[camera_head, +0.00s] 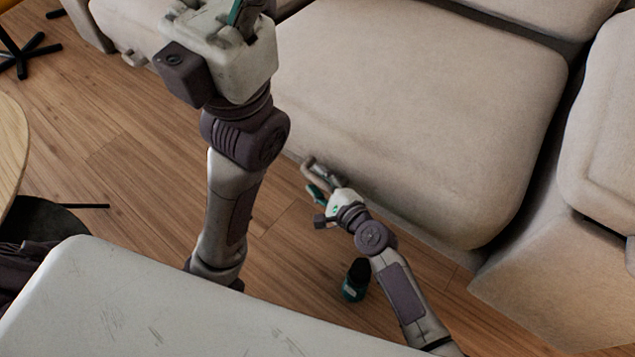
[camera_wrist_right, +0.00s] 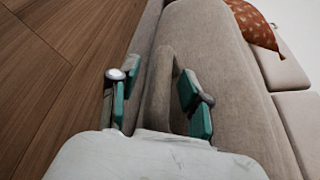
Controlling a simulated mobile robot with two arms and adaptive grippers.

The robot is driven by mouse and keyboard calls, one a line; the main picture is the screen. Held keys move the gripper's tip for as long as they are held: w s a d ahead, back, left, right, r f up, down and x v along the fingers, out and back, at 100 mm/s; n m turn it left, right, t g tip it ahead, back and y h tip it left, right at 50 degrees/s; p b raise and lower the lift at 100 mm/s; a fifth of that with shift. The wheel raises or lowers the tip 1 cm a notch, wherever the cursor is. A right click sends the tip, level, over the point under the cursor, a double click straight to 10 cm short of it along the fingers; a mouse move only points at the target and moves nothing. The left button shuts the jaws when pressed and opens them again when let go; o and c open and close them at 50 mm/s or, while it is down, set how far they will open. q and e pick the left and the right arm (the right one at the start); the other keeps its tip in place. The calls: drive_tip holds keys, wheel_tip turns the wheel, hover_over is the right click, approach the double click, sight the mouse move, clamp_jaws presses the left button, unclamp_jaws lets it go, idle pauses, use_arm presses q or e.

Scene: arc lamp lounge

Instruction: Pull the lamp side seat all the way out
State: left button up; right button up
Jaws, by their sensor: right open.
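The beige sofa seat (camera_head: 420,100) fills the middle of the head view; its front edge meets the wood floor. The lamp is not in view, so I cannot confirm its side. My right gripper (camera_head: 318,188) is low at the seat's front. In the right wrist view my right gripper (camera_wrist_right: 157,85) is open, with its teal-padded fingers on either side of an upright beige pull handle (camera_wrist_right: 158,95) in front of the seat (camera_wrist_right: 215,55). Gaps show beside the handle. My left gripper (camera_head: 238,12) is raised, cut off by the top edge; its jaws are unclear.
Another sofa section (camera_head: 605,110) stands at the right. A round wooden table (camera_head: 10,150) is at the left edge. A dark green object (camera_head: 355,280) is on the floor near my right arm. Bare wood floor (camera_head: 110,150) lies before the sofa. A rust cushion (camera_wrist_right: 255,25) rests further along.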

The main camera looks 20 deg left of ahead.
drive_tip(key=shift+w+a+f, duration=0.1)
drive_tip(key=shift+w+a, duration=0.15)
drive_tip(key=shift+a, duration=0.05)
drive_tip(key=shift+c, duration=0.3)
clamp_jaws()
